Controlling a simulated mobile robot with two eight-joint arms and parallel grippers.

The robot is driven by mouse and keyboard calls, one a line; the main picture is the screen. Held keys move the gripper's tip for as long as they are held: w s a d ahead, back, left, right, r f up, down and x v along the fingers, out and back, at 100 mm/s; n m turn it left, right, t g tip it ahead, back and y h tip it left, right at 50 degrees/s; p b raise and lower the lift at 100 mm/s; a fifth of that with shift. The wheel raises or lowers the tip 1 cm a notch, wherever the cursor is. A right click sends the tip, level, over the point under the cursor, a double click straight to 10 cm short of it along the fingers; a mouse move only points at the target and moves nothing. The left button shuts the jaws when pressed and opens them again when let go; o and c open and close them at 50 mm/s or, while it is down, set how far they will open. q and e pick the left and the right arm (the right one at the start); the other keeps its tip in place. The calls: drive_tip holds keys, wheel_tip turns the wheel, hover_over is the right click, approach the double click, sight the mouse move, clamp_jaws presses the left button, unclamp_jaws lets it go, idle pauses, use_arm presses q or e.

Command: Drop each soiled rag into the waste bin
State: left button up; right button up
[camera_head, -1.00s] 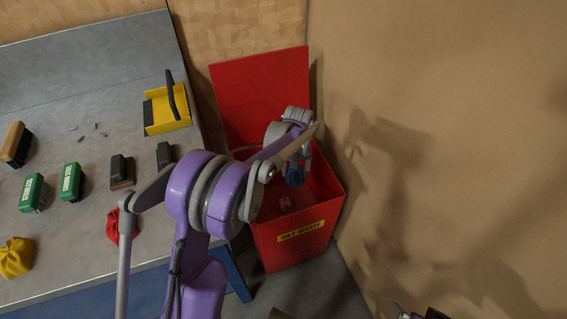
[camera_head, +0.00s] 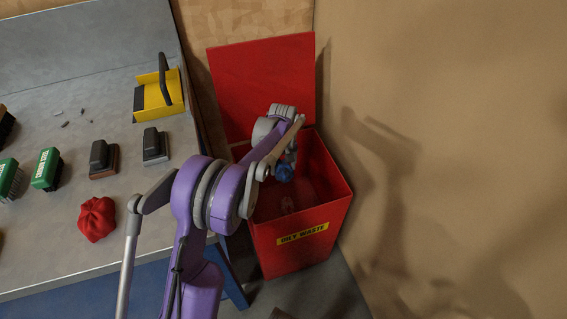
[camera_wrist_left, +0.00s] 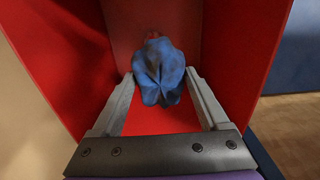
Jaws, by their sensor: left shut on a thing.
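A blue rag (camera_wrist_left: 160,70) is held between the two fingers of my left gripper (camera_wrist_left: 160,82) in the left wrist view. In the head view the blue rag (camera_head: 284,172) hangs within the opening of the red waste bin (camera_head: 270,247), whose lid is raised and which carries a yellow "OILY WASTE" label. A reddish thing, too dim to identify, shows inside the bin in the head view. A red rag (camera_head: 97,219) lies crumpled on the grey bench near its front edge. My right gripper is not in view.
On the bench (camera_head: 60,262) stand a green brush (camera_head: 47,169), another green brush at the left, two dark-handled blocks (camera_head: 104,159) and a yellow dustpan (camera_head: 158,95). The brown wall (camera_head: 440,110) closes the space right of the bin.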

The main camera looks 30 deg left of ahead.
sight(283, 165)
use_arm(q)
drive_tip(key=shift+f, duration=0.1)
drive_tip(key=o, duration=1.1)
wheel_tip(283, 165, up, 11)
drive_tip(key=shift+f+p, duration=0.1)
drive_tip(key=shift+p, duration=1)
